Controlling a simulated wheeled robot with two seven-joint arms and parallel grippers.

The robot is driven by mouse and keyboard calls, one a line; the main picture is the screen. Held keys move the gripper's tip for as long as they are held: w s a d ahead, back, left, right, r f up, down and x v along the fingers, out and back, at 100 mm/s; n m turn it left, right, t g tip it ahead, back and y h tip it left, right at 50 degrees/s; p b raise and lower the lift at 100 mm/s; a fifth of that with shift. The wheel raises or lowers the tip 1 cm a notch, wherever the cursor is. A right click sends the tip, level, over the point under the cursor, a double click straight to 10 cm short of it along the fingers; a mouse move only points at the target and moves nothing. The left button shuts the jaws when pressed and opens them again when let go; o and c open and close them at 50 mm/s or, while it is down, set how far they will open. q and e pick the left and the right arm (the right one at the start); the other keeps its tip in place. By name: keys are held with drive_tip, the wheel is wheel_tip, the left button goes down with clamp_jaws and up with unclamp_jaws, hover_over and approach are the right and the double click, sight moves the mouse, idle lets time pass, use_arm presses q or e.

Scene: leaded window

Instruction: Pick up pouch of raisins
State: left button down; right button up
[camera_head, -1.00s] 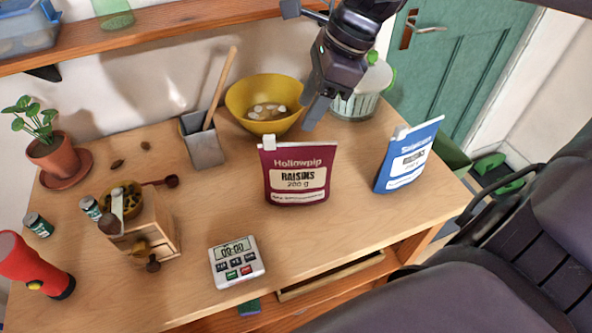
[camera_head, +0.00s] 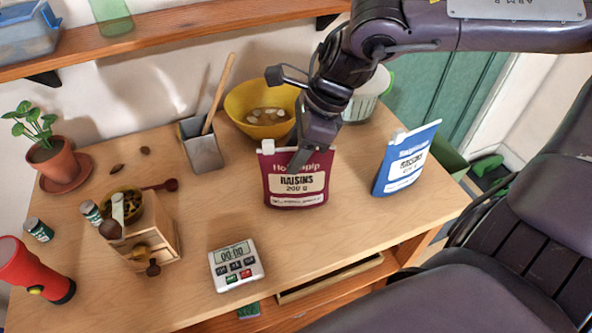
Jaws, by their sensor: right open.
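The pouch of raisins (camera_head: 296,183) is dark red with a cream label and stands upright near the middle of the wooden table. My right gripper (camera_head: 296,160) hangs down over its top from behind, and one finger covers part of the brand name. The gripper is open. Whether it touches the pouch I cannot tell. My left gripper is not in view.
A blue pouch (camera_head: 405,160) stands to the right. A yellow bowl (camera_head: 262,108) and a grey pot (camera_head: 203,150) are behind. A timer (camera_head: 236,266), a wooden grinder (camera_head: 146,232) and a red flashlight (camera_head: 30,270) lie in front and left. A shelf (camera_head: 165,37) runs above.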

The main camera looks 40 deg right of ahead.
clamp_jaws()
drive_tip(key=shift+r, duration=0.1)
idle(0.4)
